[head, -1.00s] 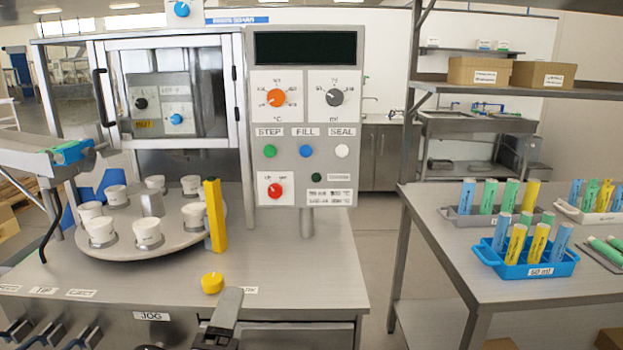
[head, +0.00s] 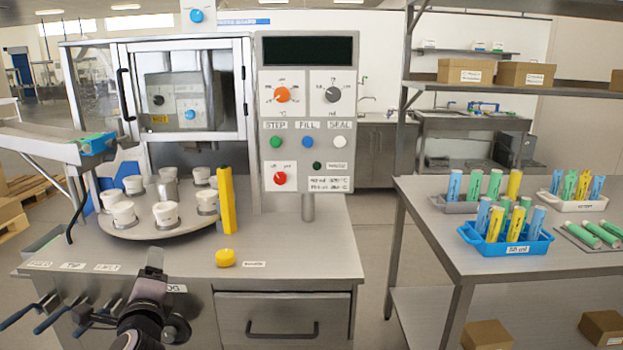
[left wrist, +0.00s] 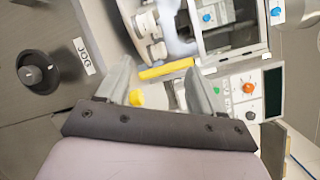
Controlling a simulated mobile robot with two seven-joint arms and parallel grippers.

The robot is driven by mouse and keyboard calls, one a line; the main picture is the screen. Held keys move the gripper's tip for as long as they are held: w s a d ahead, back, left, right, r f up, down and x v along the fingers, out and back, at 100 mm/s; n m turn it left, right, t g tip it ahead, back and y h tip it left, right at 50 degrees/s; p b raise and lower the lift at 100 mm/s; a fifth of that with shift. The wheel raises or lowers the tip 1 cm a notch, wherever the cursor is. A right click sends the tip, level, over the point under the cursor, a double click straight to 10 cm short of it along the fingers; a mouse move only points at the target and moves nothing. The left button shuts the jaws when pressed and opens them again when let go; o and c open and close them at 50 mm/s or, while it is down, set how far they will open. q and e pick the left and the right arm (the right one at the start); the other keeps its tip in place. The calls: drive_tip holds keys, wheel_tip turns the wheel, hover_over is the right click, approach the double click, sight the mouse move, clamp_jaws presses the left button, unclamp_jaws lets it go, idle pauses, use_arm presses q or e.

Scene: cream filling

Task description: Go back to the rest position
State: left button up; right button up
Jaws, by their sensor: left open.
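My left gripper (head: 153,262) is low in the head view, in front of the machine's front edge, and partly covers the JOG label. In the left wrist view its two fingers (left wrist: 160,82) stand apart with nothing held between them. The yellow round button (head: 225,257) on the machine top is apart from the gripper, to its right in the head view. It also shows in the left wrist view (left wrist: 137,98). The black JOG knob (left wrist: 40,72) shows in the left wrist view, clear of the fingers. My right gripper is not in view.
A turntable (head: 150,232) with several white cups stands on the machine beside a yellow upright bar (head: 228,205). The control panel (head: 307,225) rises behind. Levers (head: 60,315) stick out at front left. A side table (head: 440,235) holds a blue rack (head: 505,246) of tubes.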

use_arm(q)
drive_tip(key=w+a+r+n+g+y, duration=0.1)
drive_tip(key=w+a+y, duration=0.15)
drive_tip(key=a, duration=0.55)
drive_tip(key=w+a+r+n+g+y, duration=0.1)
drive_tip(key=a+r+n+g+y, duration=0.15)
drive_tip(key=a, duration=0.65)
drive_tip(key=w+d+f+n+t+h, duration=0.2)
drive_tip(key=d+n+h, duration=0.3)
drive_tip(key=d+n, duration=0.15)
drive_tip(key=w+d+f+n+t+h, duration=0.1)
drive_tip(key=d+n+t+h, duration=0.1)
drive_tip(key=d+n+h, duration=0.4)
drive_tip(key=s+d+f+g, duration=0.25)
drive_tip(key=s+f, duration=0.35)
drive_tip(key=f, duration=0.4)
drive_tip(key=s+d+f+g, duration=0.1)
drive_tip(key=s+d+f, duration=0.3)
drive_tip(key=s, duration=0.6)
drive_tip(key=s+d+f+g+h, duration=0.1)
drive_tip(key=s+d+f, duration=0.3)
drive_tip(key=s+f, duration=0.4)
drive_tip(key=s+d+f+n+g+h, duration=0.1)
drive_tip(key=s+d+f, duration=0.3)
drive_tip(key=s, duration=0.9)
wheel_tip(320, 180, down, 2)
drive_tip(key=shift+s+d+f+g, duration=0.2)
drive_tip(key=shift+d+g, duration=0.1)
drive_tip(key=shift+g, duration=0.6)
